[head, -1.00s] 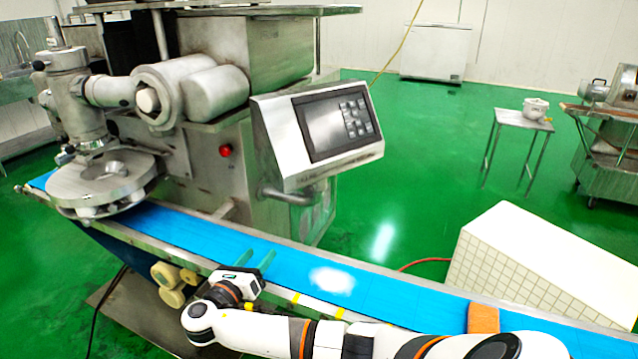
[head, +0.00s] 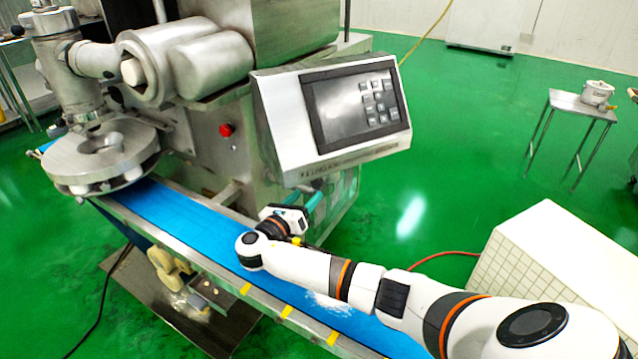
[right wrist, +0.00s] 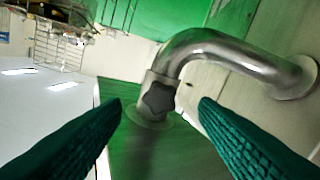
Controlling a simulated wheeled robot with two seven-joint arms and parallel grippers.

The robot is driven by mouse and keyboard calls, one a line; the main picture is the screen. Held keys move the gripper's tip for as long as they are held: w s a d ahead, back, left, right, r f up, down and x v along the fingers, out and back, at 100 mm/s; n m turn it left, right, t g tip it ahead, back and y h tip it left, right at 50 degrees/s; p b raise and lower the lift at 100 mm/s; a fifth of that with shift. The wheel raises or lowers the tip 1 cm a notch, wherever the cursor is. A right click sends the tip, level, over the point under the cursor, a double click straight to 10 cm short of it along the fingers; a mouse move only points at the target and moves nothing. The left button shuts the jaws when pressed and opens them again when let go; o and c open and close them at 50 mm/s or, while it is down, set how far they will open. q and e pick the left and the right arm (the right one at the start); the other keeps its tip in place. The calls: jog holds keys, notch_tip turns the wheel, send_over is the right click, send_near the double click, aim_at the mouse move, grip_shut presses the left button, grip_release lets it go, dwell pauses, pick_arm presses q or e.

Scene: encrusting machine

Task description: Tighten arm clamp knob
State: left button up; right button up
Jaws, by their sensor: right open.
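The arm clamp knob (right wrist: 158,99) is a dark, star-shaped knob on the end of a bent metal support arm (right wrist: 225,50), seen in the right wrist view. My right gripper (right wrist: 160,105) is open, with one green ribbed finger on each side of the knob in the picture. A gap shows between the fingers and the knob, and I see no contact. In the head view, my right gripper (head: 314,200) is below the control panel (head: 335,115), above the far edge of the belt. The knob cannot be made out there. My left gripper is out of view.
A blue conveyor belt (head: 185,215) runs under my right arm. The steel encrusting machine (head: 215,145) stands behind it, with a red button (head: 226,130) on its side. A white tiled block (head: 550,260) stands at the right. Green floor is open beyond the panel.

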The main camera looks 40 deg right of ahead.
aim_at(316, 187)
jog(key=x, duration=0.5)
jog(key=shift+d, duration=0.1)
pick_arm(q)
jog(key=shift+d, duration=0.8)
pick_arm(e)
jog(key=shift+x, duration=0.9)
jog(key=c, duration=1)
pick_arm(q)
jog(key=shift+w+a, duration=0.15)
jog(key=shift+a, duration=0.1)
pick_arm(e)
jog(key=shift+f, duration=0.1)
jog(key=m, duration=0.2)
jog(key=shift+m, duration=0.4)
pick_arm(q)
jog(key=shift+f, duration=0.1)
pick_arm(e)
jog(key=shift+w+m, duration=0.15)
jog(key=shift+m, duration=1.85)
